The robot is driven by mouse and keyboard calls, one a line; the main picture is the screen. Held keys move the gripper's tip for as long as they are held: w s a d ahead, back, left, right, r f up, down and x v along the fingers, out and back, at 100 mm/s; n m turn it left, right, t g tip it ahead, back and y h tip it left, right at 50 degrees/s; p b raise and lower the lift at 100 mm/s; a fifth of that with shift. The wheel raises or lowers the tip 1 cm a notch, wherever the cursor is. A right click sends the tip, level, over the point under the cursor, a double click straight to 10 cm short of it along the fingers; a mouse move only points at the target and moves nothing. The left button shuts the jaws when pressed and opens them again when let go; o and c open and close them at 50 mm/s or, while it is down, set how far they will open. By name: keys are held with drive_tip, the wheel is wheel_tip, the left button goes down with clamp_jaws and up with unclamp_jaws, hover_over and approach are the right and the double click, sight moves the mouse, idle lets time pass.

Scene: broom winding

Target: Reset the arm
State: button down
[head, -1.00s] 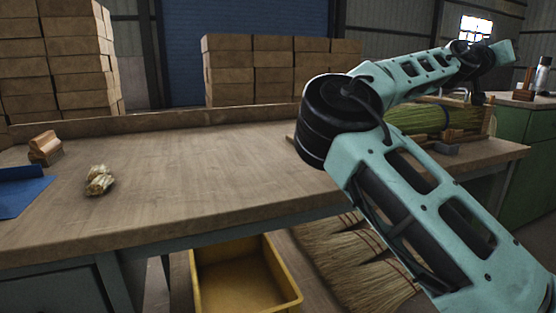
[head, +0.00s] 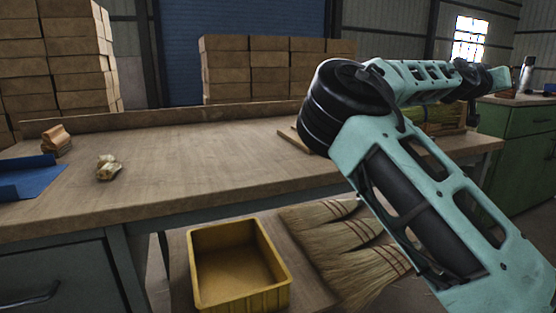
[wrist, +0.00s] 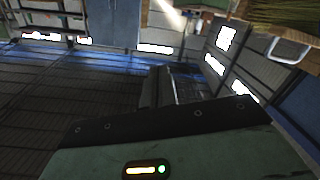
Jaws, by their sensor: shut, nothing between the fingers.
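My arm reaches up from the lower right in the head view, bends at a black elbow joint over the table's right side, and its forearm runs back to the right. The far end of the arm stands above the right end of the table. My gripper (wrist: 165,72) shows in the wrist view as dark fingers, shut and empty, clear of any object. I cannot make out the fingers in the head view. The wooden table (head: 200,152) lies to the left of the arm. A bundle of green bristles is partly hidden behind the forearm.
Below are a yellow bin (head: 240,298) and several brooms (head: 340,240). A green cabinet (head: 530,125) stands right. The table's middle is clear.

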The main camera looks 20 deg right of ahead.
drive_tip(key=a+f+n+y, duration=0.1)
drive_tip(key=a+f+y, duration=0.25)
drive_tip(key=f, duration=0.55)
drive_tip(key=w+a+f+n+y, duration=0.1)
drive_tip(key=a+f+y, duration=0.25)
drive_tip(key=f, duration=0.55)
drive_tip(key=a+f+n+y, duration=0.15)
drive_tip(key=a+f, duration=0.25)
drive_tip(key=f, duration=0.5)
drive_tip(key=s+a+f+n+y, duration=0.1)
drive_tip(key=a+f+n+y, duration=0.15)
drive_tip(key=a, duration=0.75)
drive_tip(key=s+a+f+n+y, duration=0.1)
drive_tip(key=s+a+f+y, duration=0.15)
drive_tip(key=a, duration=0.65)
drive_tip(key=a+f+n+y, duration=0.2)
drive_tip(key=a+y, duration=0.1)
drive_tip(key=a, duration=0.7)
drive_tip(key=s+a+r+n+g+y, duration=0.25)
drive_tip(key=s+a+n, duration=0.25)
drive_tip(key=s+a, duration=0.65)
drive_tip(key=s+a+r+n+h, duration=0.1)
drive_tip(key=s+a+r+n, duration=0.2)
drive_tip(key=s+a+n, duration=0.6)
wheel_tip(320, 180, up, 30)
drive_tip(key=s+d+m+p, duration=0.1)
drive_tip(key=s+m+p, duration=0.1)
drive_tip(key=p, duration=2.8)
drive_tip(key=shift+s+d+m, duration=0.3)
drive_tip(key=shift+m, duration=0.3)
